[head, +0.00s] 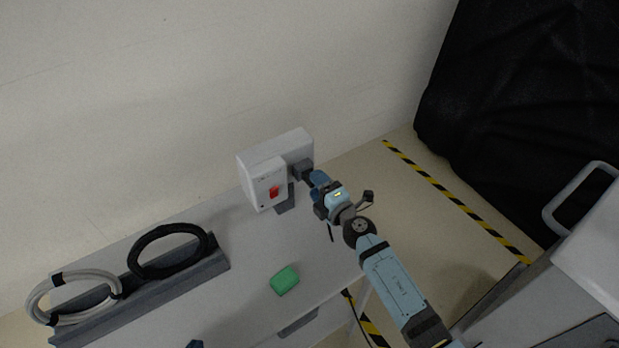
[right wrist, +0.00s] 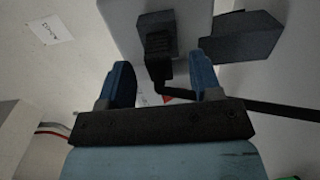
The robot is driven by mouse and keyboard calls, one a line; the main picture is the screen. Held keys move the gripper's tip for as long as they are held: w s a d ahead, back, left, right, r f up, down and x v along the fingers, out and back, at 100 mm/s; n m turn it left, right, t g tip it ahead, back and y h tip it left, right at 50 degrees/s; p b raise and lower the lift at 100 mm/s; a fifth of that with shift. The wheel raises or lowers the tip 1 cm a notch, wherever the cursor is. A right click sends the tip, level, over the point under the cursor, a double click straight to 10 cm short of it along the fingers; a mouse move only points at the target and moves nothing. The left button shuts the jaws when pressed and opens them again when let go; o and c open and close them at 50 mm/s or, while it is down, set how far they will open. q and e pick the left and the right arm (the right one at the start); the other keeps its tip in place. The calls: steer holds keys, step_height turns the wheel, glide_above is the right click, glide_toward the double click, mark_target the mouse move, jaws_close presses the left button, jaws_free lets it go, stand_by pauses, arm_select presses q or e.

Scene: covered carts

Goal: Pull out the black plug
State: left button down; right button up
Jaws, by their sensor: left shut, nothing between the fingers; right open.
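The black plug (head: 301,168) sits in the side of a white box (head: 290,148) with a red switch (head: 273,191). In the right wrist view the plug (right wrist: 157,40) is ahead of the fingers, and its black cable bends down and off to the right. My right gripper (head: 317,180) is open right by the plug; in the right wrist view its blue fingers (right wrist: 162,80) stand apart, one on either side of the cable, holding nothing. Only a small blue tip of my left gripper (head: 195,344) shows at the bottom edge of the head view, shut and away from the box.
A grey rack (head: 150,300) with a black cable coil (head: 170,250) and a white coil (head: 75,298) lies left on the cart top (head: 240,290). A green block (head: 284,280) lies in front of the box. A black-covered cart (head: 510,110) stands at right.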

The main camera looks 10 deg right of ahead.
steer(key=shift+x, duration=1.35)
steer(key=shift+r, duration=0.1)
jaws_close()
stand_by(0.4)
steer(key=shift+p+v, duration=0.55)
steer(key=shift+v, duration=2.35)
